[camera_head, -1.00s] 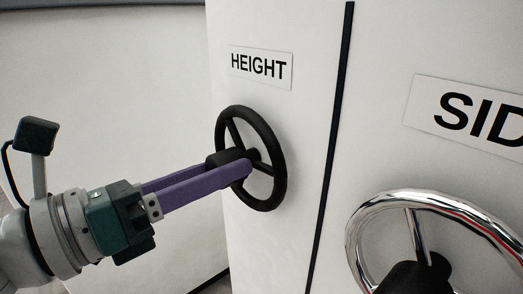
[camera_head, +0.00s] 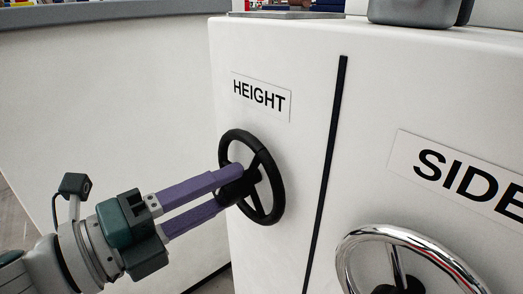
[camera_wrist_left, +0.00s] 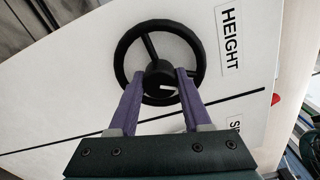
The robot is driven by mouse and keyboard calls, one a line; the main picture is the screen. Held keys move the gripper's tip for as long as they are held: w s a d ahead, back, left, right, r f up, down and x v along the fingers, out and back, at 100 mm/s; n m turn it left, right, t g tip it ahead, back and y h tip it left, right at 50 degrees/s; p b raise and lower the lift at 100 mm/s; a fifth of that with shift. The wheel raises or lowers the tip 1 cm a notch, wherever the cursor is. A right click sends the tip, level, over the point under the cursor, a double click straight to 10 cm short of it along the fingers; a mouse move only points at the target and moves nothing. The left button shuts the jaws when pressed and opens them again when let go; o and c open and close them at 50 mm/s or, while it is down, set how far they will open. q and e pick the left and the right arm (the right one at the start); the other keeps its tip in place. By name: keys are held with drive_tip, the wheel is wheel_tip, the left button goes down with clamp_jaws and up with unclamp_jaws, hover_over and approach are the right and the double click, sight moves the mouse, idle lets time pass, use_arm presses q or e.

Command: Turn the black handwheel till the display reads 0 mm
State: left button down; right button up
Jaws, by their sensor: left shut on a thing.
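The black handwheel (camera_head: 263,203) is mounted on the white cabinet front below the HEIGHT label (camera_head: 261,97). In the left wrist view the wheel (camera_wrist_left: 122,50) shows its rim, spokes and a hub (camera_wrist_left: 160,78) with a white mark. My left gripper (camera_head: 231,183) has its two purple fingers shut on the hub, one on each side; it also shows in the left wrist view (camera_wrist_left: 160,84). The display is not in view. My right gripper is not in view.
A chrome handwheel (camera_head: 425,247) stands at the lower right under a SIDE label (camera_head: 462,178). A dark vertical strip (camera_head: 325,175) runs between the two wheels. Grey items (camera_head: 416,12) stand on top of the cabinet.

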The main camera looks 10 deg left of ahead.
use_arm(q)
drive_tip(key=n+p, duration=0.2)
drive_tip(key=n, duration=0.3)
drive_tip(key=shift+r+n, duration=0.1)
drive_tip(key=shift+n, duration=0.2)
drive_tip(key=n+p, duration=0.1)
drive_tip(key=n, duration=0.4)
drive_tip(key=shift+n+p, duration=0.3)
drive_tip(key=shift+p, duration=0.05)
drive_tip(key=shift+c, duration=1.7)
unclamp_jaws()
drive_tip(key=p+v, duration=0.1)
drive_tip(key=v, duration=0.9)
drive_tip(key=shift+p, duration=0.3)
